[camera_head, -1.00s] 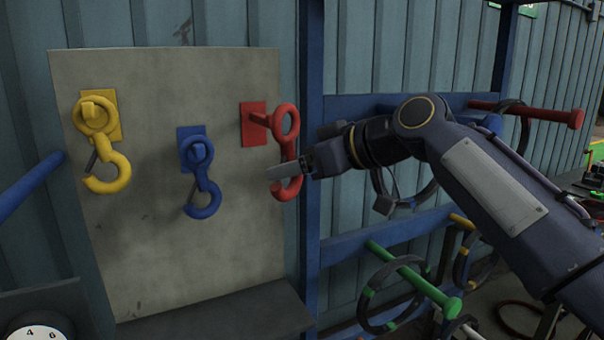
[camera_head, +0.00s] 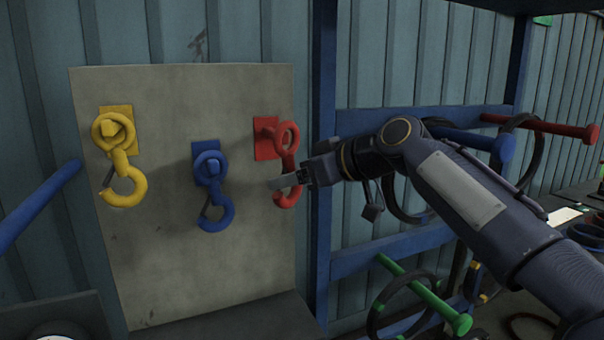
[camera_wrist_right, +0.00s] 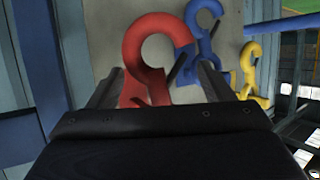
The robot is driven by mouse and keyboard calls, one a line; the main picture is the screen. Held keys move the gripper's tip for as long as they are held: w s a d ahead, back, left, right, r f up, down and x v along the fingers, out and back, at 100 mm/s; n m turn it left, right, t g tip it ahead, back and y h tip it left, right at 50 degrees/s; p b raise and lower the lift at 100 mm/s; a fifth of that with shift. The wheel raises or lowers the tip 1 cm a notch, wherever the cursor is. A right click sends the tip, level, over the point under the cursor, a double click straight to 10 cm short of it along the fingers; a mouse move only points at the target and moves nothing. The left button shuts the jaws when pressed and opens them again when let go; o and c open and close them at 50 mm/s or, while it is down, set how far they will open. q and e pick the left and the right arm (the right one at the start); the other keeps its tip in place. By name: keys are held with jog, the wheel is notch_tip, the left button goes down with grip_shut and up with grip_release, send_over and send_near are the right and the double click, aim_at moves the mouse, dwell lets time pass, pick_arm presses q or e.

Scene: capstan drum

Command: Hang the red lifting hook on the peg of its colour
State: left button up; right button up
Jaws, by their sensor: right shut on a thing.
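The red hook (camera_head: 284,196) hangs upright, its eye at the red peg (camera_head: 272,132) on the red plate (camera_head: 262,149). The peg's outer end meets the eye; I cannot tell how far it passes through. My right gripper (camera_head: 287,181) is shut on the hook's lower shank. In the right wrist view the red hook (camera_wrist_right: 149,36) stands between the fingers (camera_wrist_right: 158,80), its curved end toward the board; its eye is out of sight there. My left gripper is not in view.
A yellow hook (camera_head: 125,187) and a blue hook (camera_head: 217,215) hang on their own pegs on the grey board (camera_head: 180,270). A blue upright post (camera_head: 324,90) stands just right of the board. Beyond it, a rack holds red (camera_head: 550,126) and green (camera_head: 425,292) bars.

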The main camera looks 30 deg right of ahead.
aim_at(297, 165)
jog(key=shift+w+d+r+p, duration=0.1)
jog(key=shift+w+p, duration=1.05)
jog(key=shift+w, duration=1)
jog(key=shift+w+f+b, duration=0.4)
jog(key=shift+w+f, duration=0.15)
jog(key=shift+w, duration=0.2)
jog(key=o, duration=1.5)
jog(key=shift+o, duration=0.2)
jog(key=shift+f, duration=0.1)
jog(key=shift+f, duration=0.1)
jog(key=b+v, duration=0.2)
jog(key=v, duration=0.6)
jog(key=s+a+f+m+g, duration=0.2)
jog(key=s+a+f, duration=0.1)
jog(key=s+f, duration=0.6)
jog(key=s+a+f+m+g+h, duration=0.1)
jog(key=s+a+f+m+g, duration=0.1)
jog(key=s+f, duration=0.7)
jog(key=s+a+f+m+g+h, duration=0.1)
jog(key=s+a+f, duration=0.4)
jog(key=f, duration=1.1)
jog(key=s+m+g, duration=0.1)
jog(key=s+m, duration=0.1)
jog(key=s, duration=0.1)
jog(key=shift+s+f, duration=0.25)
jog(key=shift+s, duration=0.15)
